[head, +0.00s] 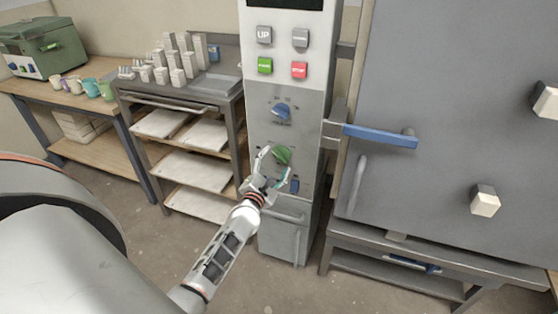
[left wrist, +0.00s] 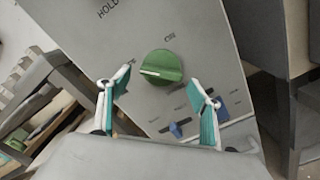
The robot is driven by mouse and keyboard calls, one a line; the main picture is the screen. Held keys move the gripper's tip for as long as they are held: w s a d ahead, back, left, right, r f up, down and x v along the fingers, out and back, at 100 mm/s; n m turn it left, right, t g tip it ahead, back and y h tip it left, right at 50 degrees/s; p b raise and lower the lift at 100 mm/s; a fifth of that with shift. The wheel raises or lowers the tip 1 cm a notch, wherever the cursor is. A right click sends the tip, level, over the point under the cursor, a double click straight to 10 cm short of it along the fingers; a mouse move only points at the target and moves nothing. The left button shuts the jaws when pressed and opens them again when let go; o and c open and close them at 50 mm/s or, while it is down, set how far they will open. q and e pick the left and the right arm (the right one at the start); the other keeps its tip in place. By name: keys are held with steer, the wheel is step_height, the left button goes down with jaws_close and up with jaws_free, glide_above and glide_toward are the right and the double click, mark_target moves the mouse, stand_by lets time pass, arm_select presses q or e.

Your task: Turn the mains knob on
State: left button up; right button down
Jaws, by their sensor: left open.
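The green knob (head: 282,155) sits on the grey front of the control cabinet (head: 262,122), below a blue knob (head: 281,112). In the left wrist view the green knob (left wrist: 161,67) has a pale pointer line lying nearly level, and its face is uncovered. I cannot read the labels around it fully. My left gripper (head: 272,168) is open in front of the panel at the green knob. In the left wrist view its teal-padded fingers (left wrist: 158,98) stand apart, below and to either side of the knob, with nothing between them. My right gripper is not in view.
Blue sliders (left wrist: 180,130) sit below the green knob. Above are grey, green and red buttons (head: 299,70). A large grey door with a blue handle (head: 380,136) stands to the right. A shelf cart (head: 180,108) stands close on the left.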

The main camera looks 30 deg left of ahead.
arm_select(q)
steer(key=shift+x, duration=0.9)
steer(key=shift+w, duration=0.25)
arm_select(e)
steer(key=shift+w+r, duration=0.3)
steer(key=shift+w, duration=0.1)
arm_select(q)
steer(key=c, duration=1.1)
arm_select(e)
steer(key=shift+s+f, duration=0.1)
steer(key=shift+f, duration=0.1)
